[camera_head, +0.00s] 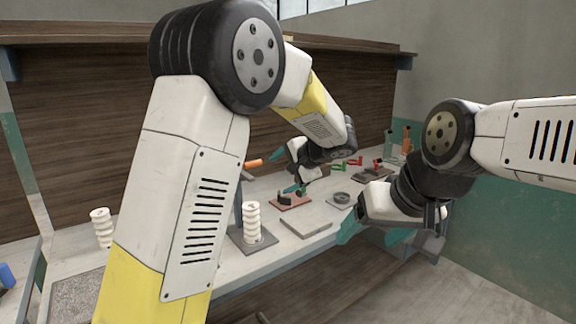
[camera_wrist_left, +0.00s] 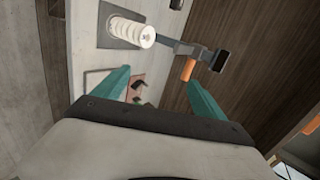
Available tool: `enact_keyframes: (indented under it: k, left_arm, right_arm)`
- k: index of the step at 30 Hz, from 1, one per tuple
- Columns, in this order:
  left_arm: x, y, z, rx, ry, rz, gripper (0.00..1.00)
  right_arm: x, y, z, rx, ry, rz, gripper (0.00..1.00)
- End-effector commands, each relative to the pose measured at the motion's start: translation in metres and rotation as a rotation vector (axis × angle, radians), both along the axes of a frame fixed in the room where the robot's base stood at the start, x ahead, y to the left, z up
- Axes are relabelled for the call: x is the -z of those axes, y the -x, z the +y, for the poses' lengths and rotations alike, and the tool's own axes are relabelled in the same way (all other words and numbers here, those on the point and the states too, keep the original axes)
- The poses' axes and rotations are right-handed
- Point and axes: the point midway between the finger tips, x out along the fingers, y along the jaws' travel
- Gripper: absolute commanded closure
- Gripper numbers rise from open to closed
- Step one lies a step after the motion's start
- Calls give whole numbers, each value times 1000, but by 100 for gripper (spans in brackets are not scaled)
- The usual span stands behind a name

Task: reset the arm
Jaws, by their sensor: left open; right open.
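My left gripper (camera_head: 283,171) hangs above the workbench in the head view, over the area by a reddish plate (camera_head: 296,202). Its teal fingers are apart with nothing between them; they also show spread in the left wrist view (camera_wrist_left: 158,92). My right gripper (camera_head: 374,236) is at the bench's front right. Its teal fingers are apart, and I see nothing held between them. A white ribbed column (camera_head: 251,222) stands upright on a grey plate left of the left gripper; it also shows at the top of the left wrist view (camera_wrist_left: 132,29).
The bench (camera_head: 262,263) runs along a brown panel. An orange-handled tool (camera_head: 254,163) is close to the left gripper. A second ribbed column (camera_head: 101,229) stands at left. Floor in front is clear.

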Motion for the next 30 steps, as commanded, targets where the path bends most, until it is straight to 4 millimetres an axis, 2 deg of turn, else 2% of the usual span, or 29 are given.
enact_keyframes:
  k: [8, 14, 17, 22, 25, 30]
  left_arm:
    - [-2, 27, 37, -72, 121, 57, 18]
    - [-4, 65, 76, -153, 273, 113, 18]
    - [-6, 93, 97, -204, 379, 141, 18]
    - [-11, 163, 130, -306, 626, 174, 18]
    - [-14, 206, 139, -356, 775, 172, 18]
    - [-17, 269, 140, -421, 996, 130, 18]
  right_arm:
    - [0, 0, 0, 1, -1, -1, 24]
    - [0, 0, 0, 1, -1, -1, 24]
    - [0, 0, 0, 1, -1, -1, 24]
    - [0, 0, 0, 1, -1, -1, 24]
    - [0, 0, 0, 1, -1, -1, 24]
    - [0, 0, 0, 1, -1, -1, 24]
